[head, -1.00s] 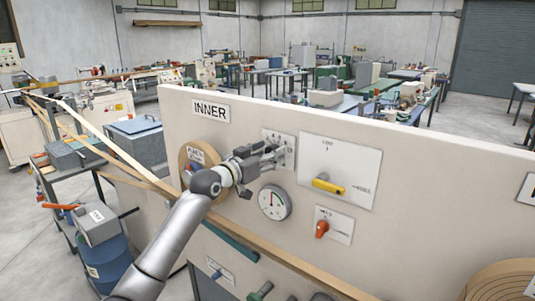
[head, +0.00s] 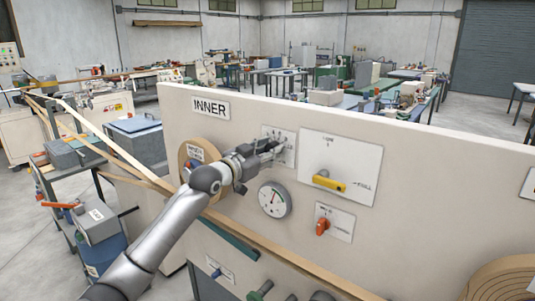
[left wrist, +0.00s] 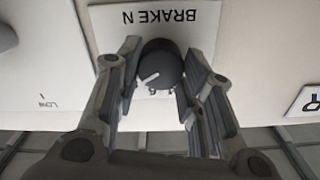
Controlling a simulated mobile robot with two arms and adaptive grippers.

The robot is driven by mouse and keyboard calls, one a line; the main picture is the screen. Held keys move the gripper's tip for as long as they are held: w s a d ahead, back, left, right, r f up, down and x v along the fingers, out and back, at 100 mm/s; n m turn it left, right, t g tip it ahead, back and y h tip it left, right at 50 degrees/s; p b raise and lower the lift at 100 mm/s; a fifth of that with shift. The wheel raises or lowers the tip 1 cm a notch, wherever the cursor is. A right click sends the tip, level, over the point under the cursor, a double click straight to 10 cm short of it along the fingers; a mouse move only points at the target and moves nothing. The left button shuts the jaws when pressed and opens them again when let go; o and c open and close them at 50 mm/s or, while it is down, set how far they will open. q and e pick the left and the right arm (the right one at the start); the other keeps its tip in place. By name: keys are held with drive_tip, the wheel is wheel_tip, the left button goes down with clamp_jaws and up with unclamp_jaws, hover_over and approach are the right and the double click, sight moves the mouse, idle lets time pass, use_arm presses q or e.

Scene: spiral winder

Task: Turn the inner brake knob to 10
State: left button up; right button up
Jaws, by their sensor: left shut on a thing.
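The inner brake knob (left wrist: 160,66) is a dark grey round knob with a white pointer line, on a white plate (left wrist: 195,18) lettered BRAKE, which appears upside down in the left wrist view. My left gripper (left wrist: 160,78) has a finger on each side of the knob and is shut on it. In the head view my left gripper (head: 272,148) reaches the small scale plate (head: 289,153) right of the INNER sign (head: 210,107) and hides the knob. The scale numbers are too small or covered to read. My right gripper is not in view.
A round gauge (head: 274,200) sits below my gripper. A yellow handle (head: 328,182) and an orange-red knob (head: 322,227) are on plates to the right. A wooden roll (head: 188,160) is behind my wrist, and a tan strip runs below.

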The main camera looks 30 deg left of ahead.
use_arm(q)
drive_tip(key=shift+m, duration=1.5)
drive_tip(key=o, duration=1)
drive_tip(key=shift+o, duration=0.2)
drive_tip(key=shift+s, duration=0.1)
drive_tip(key=s, duration=1.1)
drive_tip(key=shift+s+a, duration=0.4)
drive_tip(key=shift+a, duration=0.05)
